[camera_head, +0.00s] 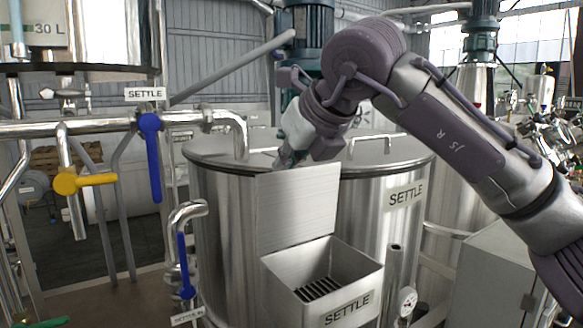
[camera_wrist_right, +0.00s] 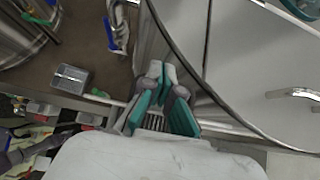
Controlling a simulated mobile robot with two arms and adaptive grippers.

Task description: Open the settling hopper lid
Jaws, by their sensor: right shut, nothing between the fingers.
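The settling hopper (camera_head: 348,271) is a steel box labelled SETTLE on the front of the steel tank, with a dark grate inside. Its flat steel lid (camera_head: 297,212) stands up roughly vertical at the back of the hopper, so the opening shows. My right gripper (camera_head: 283,160) is at the top edge of the raised lid; I cannot tell whether it touches. In the right wrist view its fingertips (camera_wrist_right: 162,70) are together and empty, with part of the hopper grate (camera_wrist_right: 155,121) visible between the finger links. My left gripper is not in view.
The SETTLE tank (camera_head: 222,215) stands behind the hopper. Pipes with a blue valve handle (camera_head: 151,155) and a yellow one (camera_head: 84,182) are at the left. A small gauge (camera_head: 407,299) and a vertical pipe are right of the hopper. A handle (camera_wrist_right: 293,93) rises from the tank top.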

